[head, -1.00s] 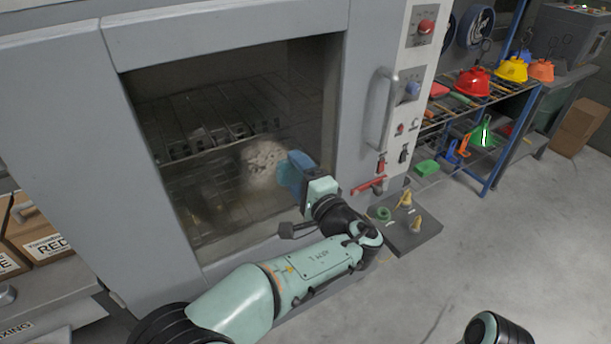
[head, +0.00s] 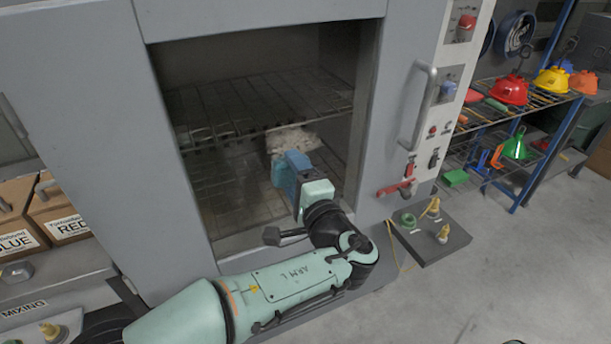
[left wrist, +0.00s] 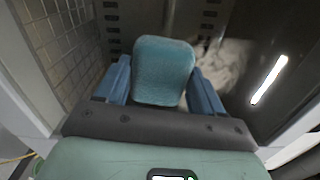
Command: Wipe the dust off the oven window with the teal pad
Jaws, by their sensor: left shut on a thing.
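The oven window (head: 225,190) is a dark glass pane in the grey oven door, with wire racks showing behind it. A pale, mottled dust patch (head: 292,138) lies on the glass right of centre; it also shows in the left wrist view (left wrist: 228,62). My left gripper (head: 290,172) is at the window just below this patch and hides part of the glass. In the left wrist view, its blue fingers are shut on the teal pad (left wrist: 163,70), with the dust to the pad's right. I cannot tell whether the pad touches the glass. My right gripper is out of view.
A vertical door handle (head: 418,105) stands out right of the window. A red-handled valve (head: 397,188) and a low grey plate with brass fittings (head: 430,236) are below it. A rack of coloured hoods (head: 510,90) stands at right; labelled boxes (head: 60,215) at left.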

